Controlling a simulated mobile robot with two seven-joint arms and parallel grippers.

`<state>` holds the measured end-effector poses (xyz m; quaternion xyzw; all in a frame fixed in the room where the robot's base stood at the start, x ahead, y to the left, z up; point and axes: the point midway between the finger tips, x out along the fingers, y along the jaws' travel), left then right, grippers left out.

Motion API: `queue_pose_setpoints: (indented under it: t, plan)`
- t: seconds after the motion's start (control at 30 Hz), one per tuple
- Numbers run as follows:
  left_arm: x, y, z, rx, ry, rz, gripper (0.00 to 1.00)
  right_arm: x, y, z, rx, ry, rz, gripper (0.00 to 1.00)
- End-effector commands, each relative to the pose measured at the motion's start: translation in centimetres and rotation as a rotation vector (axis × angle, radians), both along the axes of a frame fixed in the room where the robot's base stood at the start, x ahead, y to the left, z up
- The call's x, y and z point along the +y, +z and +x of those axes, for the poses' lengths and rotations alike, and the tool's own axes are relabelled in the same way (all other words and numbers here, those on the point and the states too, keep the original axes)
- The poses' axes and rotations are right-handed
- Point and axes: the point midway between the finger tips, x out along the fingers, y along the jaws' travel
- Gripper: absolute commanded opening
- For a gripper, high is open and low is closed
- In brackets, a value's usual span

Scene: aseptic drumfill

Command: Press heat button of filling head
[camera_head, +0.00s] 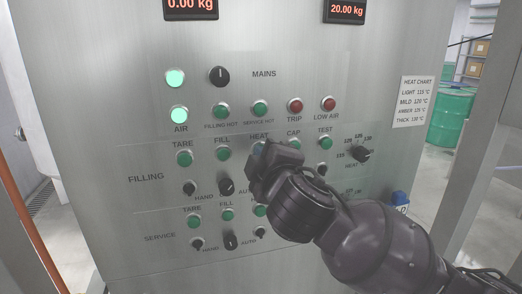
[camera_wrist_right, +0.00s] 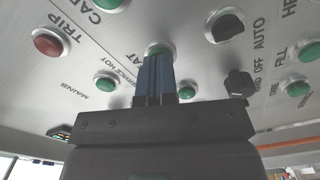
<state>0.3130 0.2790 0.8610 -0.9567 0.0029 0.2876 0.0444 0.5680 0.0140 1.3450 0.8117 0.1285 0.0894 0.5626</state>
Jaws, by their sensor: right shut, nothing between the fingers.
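The filling row's heat button lies under the HEAT label on the steel control panel (camera_head: 130,130). In the head view my right gripper (camera_head: 260,153) covers most of it. In the right wrist view, the green heat button (camera_wrist_right: 160,48) shows just beyond the tips of the blue-grey fingers of my right gripper (camera_wrist_right: 155,60). The fingers are shut with nothing between them and point at the button. The tips overlap its lower edge in that view; I cannot tell whether they touch it. My left gripper is not in view.
Near the gripper are the green fill button (camera_head: 223,153), cap button (camera_head: 293,144) and hand/auto switch (camera_head: 226,187). Above are the filling hot lamp (camera_head: 221,111) and service hot lamp (camera_head: 260,108), both unlit. The heat dial (camera_head: 361,154) is to the right.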

Motion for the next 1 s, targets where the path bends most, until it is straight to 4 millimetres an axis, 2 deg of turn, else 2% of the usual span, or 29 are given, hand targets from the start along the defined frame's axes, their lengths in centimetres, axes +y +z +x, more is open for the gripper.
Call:
queue_pose_setpoints:
  t: [0.6, 1.0]
  plan:
    - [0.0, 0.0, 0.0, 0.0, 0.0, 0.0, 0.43, -1.4, 0.0, -4.4, 0.0, 0.0, 0.001, 0.0]
    - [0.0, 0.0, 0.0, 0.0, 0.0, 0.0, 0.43, -1.5, 0.0, -4.6, 0.0, -0.001, 0.0, 0.0]
